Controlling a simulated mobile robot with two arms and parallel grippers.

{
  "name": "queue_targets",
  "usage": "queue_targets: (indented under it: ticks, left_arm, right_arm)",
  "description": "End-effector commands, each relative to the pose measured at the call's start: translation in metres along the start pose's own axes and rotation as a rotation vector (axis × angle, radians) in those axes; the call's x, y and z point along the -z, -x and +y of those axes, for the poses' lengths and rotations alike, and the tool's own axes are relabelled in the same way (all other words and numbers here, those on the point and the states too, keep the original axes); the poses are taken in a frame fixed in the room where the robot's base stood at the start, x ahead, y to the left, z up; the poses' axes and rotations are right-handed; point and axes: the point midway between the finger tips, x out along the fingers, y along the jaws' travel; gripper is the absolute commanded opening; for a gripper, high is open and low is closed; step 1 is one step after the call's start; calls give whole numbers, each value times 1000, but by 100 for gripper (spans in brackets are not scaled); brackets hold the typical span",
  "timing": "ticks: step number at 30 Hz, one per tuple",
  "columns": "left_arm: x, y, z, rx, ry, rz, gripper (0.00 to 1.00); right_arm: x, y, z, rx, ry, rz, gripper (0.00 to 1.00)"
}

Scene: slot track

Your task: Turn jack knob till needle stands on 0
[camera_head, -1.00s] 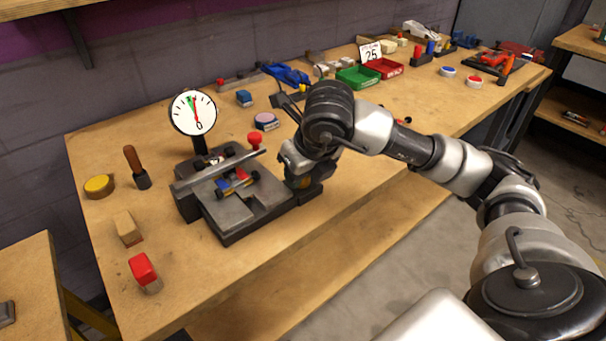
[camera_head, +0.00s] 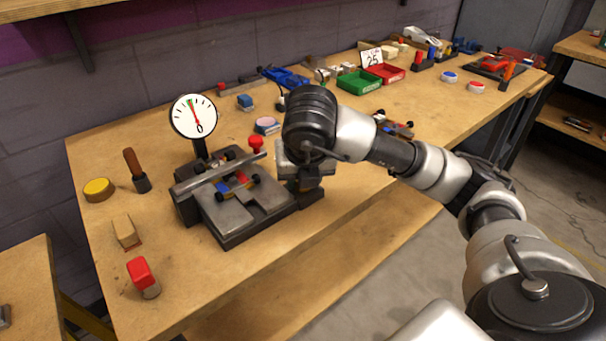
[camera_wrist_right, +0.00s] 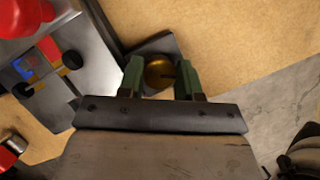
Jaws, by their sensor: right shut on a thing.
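The dial (camera_head: 193,116) stands on a post behind the metal slot track fixture (camera_head: 243,211). Its red needle points up and slightly left, over or very near the green mark at the top. A "0" is printed low on the dial face. The brass jack knob (camera_wrist_right: 160,72) sits at the fixture's right end, between the green fingers of my right gripper (camera_wrist_right: 160,78), which is shut on it. In the head view, my wrist hides the knob. My left gripper is not in view.
A small toy car (camera_head: 235,183) lies on the fixture, near a red knob (camera_head: 255,143). A wooden-handled tool (camera_head: 137,170), a yellow disc (camera_head: 98,188), a wooden block (camera_head: 125,232) and a red-topped block (camera_head: 141,276) stand to the left. Green (camera_head: 358,82) and red (camera_head: 386,72) trays sit farther back.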

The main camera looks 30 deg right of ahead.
Motion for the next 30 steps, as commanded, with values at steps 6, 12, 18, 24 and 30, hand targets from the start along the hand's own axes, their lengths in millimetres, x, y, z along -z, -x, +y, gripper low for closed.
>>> queue_targets:
  ticks: [6, 12, 18, 24, 30]
  left_arm:
    - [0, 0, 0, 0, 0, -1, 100]
    - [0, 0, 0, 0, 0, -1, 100]
    - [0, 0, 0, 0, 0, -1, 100]
    - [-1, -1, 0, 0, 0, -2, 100]
    - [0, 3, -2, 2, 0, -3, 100]
  right_arm:
    - [-1, 1, 0, -1, -2, -3, 11]
    - [-1, 1, 0, -1, -1, -2, 57]
    - [0, 0, 1, -3, 1, -1, 60]
    - [0, 0, 1, -5, 3, 1, 60]
    - [-4, 5, -1, -5, 2, 0, 60]
